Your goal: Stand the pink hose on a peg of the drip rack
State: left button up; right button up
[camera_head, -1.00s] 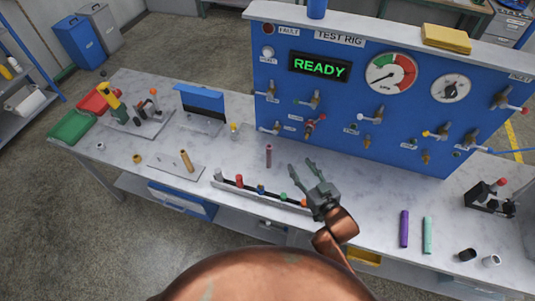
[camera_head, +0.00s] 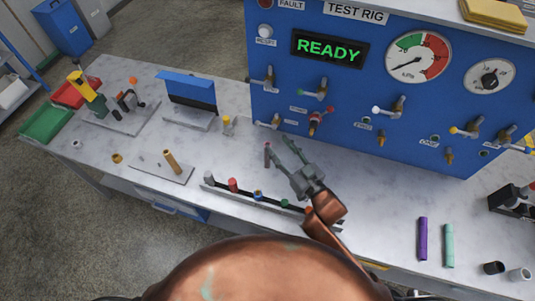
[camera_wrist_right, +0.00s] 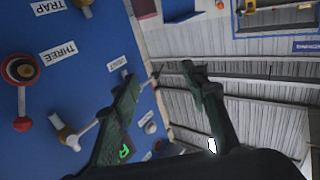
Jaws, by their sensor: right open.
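The pink hose (camera_head: 267,150) stands upright on the bench behind the long strip with coloured tops, partly hidden by my right gripper. My right gripper (camera_head: 280,148) is open, and its near fingertip overlaps the hose in the picture; I cannot tell whether they touch. In the right wrist view the open fingers (camera_wrist_right: 160,75) show against the blue panel and a grey slatted surface, and I cannot make out the hose between them. What looks like the drip rack (camera_head: 150,174) is a flat plate to the left, with a tan hose (camera_head: 172,161) upright on it and short pegs. My left gripper is out of view.
The blue test rig (camera_head: 300,85) with valves rises behind the gripper. The strip with coloured tops (camera_head: 258,198) lies along the front edge. Purple (camera_head: 422,238) and mint (camera_head: 449,245) hoses lie at right. A blue-topped stand (camera_head: 188,90) is behind the rack.

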jog(key=b, duration=0.1)
send_over(267, 156)
jog(key=w+d+v, duration=0.1)
jog(key=v, duration=0.5)
notch_tip(267, 156, down, 8)
jog(key=x, duration=0.7)
jog(key=shift+a+b, duration=0.25)
jog(key=shift+b, duration=0.05)
jog(key=shift+c, duration=0.2)
grip_shut()
